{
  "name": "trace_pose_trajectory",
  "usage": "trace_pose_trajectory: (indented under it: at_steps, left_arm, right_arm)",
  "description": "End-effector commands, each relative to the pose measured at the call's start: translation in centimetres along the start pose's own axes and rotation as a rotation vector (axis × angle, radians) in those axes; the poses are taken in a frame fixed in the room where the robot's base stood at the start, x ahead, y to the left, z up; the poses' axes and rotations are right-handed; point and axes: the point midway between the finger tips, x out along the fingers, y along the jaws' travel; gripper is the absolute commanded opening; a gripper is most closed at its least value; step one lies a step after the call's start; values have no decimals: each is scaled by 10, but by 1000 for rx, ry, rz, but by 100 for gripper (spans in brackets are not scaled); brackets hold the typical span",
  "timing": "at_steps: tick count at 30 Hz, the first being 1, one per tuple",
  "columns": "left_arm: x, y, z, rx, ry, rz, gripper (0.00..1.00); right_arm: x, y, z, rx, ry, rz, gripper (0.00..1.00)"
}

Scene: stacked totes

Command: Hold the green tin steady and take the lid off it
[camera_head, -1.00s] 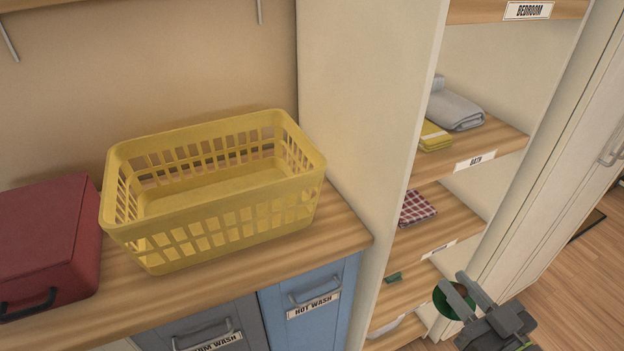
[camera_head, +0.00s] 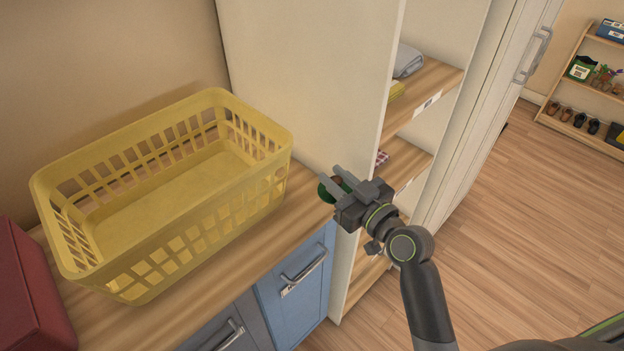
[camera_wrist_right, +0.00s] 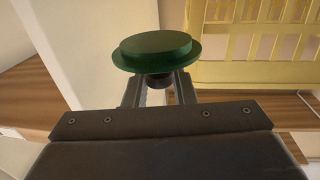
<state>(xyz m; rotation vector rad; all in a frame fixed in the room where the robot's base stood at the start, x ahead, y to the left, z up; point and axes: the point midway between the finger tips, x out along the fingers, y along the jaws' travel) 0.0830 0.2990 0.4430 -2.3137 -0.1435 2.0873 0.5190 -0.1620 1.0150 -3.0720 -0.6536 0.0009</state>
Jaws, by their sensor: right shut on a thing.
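A round green lid (camera_head: 327,192) is at the fingertips of my right gripper (camera_head: 332,176), in front of the tall shelf unit's side panel. In the right wrist view the lid (camera_wrist_right: 156,50) is a stepped green disc with a wide rim. A dark knob (camera_wrist_right: 158,80) under it sits between the fingers of my right gripper (camera_wrist_right: 158,92), which is shut on it. The lid looks clear of any surface. I cannot make out the tin's body in either view now. My left gripper is out of view.
A yellow basket (camera_head: 215,215) stands on the wooden counter (camera_head: 215,298), beside a red case (camera_head: 30,300) at the left. The shelf unit's side panel (camera_head: 310,70) rises behind my right gripper. Open floor (camera_head: 500,200) lies to the right.

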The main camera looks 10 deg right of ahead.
Motion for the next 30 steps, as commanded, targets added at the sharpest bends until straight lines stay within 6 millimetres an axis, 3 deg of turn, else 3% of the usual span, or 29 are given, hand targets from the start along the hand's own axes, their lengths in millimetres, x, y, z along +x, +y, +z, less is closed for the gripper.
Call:
trace_pose_trajectory:
  at_steps: [1, 8, 12, 17, 24, 30]
  left_arm:
    - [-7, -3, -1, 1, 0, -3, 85]
    - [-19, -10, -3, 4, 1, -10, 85]
    - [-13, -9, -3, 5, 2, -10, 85]
    - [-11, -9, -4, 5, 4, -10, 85]
    - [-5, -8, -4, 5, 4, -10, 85]
    - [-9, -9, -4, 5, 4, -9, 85]
  right_arm:
    - [15, -3, -5, 5, 2, -2, 0]
    - [64, -9, -4, 2, 1, -1, 0]
    - [63, -8, 24, 1, -5, 1, 0]
    - [63, -8, 33, 0, -1, 0, 0]
    - [63, -8, 65, 2, -3, 0, 0]
    - [67, -8, 70, -1, 0, 1, 0]
